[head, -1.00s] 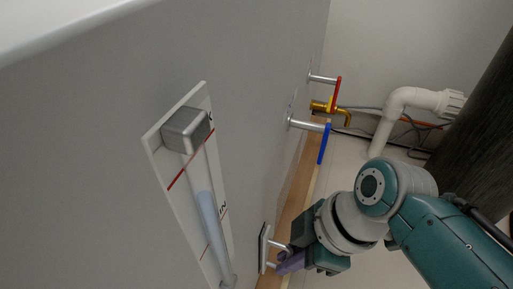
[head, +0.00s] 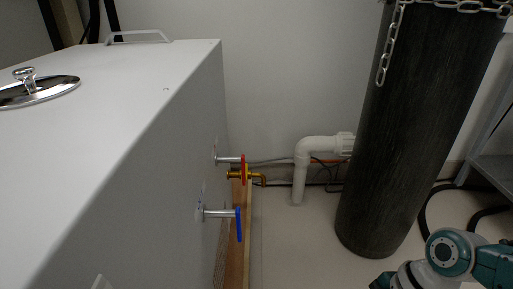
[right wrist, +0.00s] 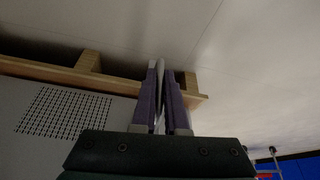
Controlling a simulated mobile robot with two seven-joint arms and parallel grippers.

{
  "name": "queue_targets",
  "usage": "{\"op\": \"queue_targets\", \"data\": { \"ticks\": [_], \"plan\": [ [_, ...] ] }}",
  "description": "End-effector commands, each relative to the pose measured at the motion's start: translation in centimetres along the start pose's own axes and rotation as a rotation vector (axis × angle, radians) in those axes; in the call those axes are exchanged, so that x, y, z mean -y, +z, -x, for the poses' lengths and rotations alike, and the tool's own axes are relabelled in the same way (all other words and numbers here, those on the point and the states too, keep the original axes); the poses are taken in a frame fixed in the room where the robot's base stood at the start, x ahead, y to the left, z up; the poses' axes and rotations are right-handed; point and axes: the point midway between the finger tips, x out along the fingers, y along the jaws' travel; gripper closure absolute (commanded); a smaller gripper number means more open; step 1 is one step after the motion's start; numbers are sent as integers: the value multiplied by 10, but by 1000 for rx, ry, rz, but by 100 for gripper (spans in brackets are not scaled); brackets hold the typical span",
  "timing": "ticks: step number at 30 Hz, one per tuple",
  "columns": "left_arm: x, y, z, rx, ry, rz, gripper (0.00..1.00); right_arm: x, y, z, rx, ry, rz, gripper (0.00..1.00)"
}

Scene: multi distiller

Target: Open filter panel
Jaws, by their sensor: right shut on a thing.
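The white distiller (head: 110,130) fills the left of the head view. A dark mesh grille (right wrist: 65,112) shows in its pale lower face in the right wrist view. My right gripper (right wrist: 161,100) has its two purple fingers shut on a thin pale piece (right wrist: 158,92), seen edge-on; it looks like the filter panel or its handle, but I cannot tell which. In the head view only my right wrist shows at the bottom right, away from the distiller's side; the fingers are out of frame. My left gripper is not in view.
Red (head: 243,170) and blue (head: 238,225) valve handles and a brass tap (head: 254,177) stick out of the distiller's side. A dark column (head: 405,130) and white pipe (head: 300,175) stand behind. The floor (head: 300,245) between is clear.

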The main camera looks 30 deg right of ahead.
Motion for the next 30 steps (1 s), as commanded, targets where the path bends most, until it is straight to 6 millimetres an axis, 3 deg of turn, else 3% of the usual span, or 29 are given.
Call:
{"op": "queue_targets", "data": {
  "ticks": [10,11,18,26,30],
  "plan": [
    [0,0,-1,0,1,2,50,2,5,0,10,-3,0,100],
    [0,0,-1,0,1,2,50,2,5,0,10,-3,0,86],
    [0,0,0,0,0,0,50,1,3,0,6,-2,0,59],
    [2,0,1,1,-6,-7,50,1,2,2,4,-1,0,59],
    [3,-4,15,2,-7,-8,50,1,1,21,6,-1,1,59]
  ]
}}
